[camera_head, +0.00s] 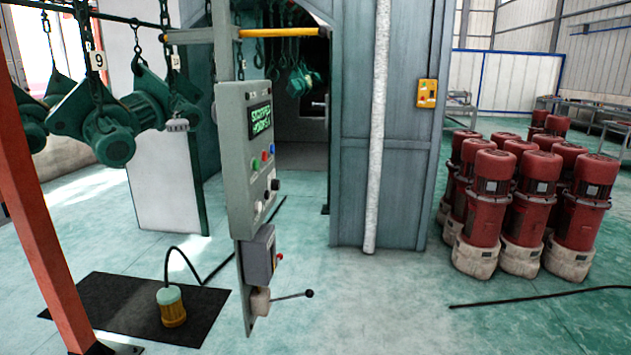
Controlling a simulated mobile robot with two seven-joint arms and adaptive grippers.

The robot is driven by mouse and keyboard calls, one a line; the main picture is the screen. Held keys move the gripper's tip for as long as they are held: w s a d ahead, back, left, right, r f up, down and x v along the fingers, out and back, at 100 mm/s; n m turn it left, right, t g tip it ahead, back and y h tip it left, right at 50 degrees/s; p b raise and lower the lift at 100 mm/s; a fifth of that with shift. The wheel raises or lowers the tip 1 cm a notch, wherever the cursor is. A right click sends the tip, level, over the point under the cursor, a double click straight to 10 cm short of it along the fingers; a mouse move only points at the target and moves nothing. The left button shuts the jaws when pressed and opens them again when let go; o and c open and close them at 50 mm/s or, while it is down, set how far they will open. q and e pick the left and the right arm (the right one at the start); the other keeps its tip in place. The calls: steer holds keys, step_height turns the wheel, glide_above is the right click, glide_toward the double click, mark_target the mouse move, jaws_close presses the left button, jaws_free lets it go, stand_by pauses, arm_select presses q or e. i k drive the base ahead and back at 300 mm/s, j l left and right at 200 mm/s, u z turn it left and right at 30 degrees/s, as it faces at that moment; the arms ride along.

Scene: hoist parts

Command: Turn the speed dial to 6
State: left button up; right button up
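A grey control panel (236,130) stands upright on a post in the middle, turned at an angle to me. Its small screen (260,121) shows green text; the first line looks like "STOPPED" and the second is too small to read surely. Below are a green button (255,164), a red button (264,156) and a blue button (271,149). Lower down are a black knob (275,185) and paler knobs (258,207). I cannot tell which is the speed dial, nor read any setting. Neither of my grippers is in view.
Below the panel are a grey box (259,257) with a red knob and a lever (293,295) sticking out right. Green hoists (110,135) hang at the left.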

mark_target(275, 184)
steer(key=i+l+z, duration=0.3)
steer(key=i+z, duration=0.15)
steer(key=i+l+z, duration=0.15)
steer(key=i+z, duration=0.35)
steer(key=i+l+u, duration=0.2)
steer(key=i, duration=0.25)
steer(key=i+u, duration=0.15)
steer(key=i, duration=0.3)
steer(key=i+l+u, duration=0.2)
steer(key=i, duration=0.25)
steer(key=i+l+u, duration=0.15)
steer(key=u, duration=0.2)
steer(key=i+l+u, duration=0.25)
steer(key=u, duration=0.15)
steer(key=i+l+u, duration=0.2)
steer(key=u, duration=0.15)
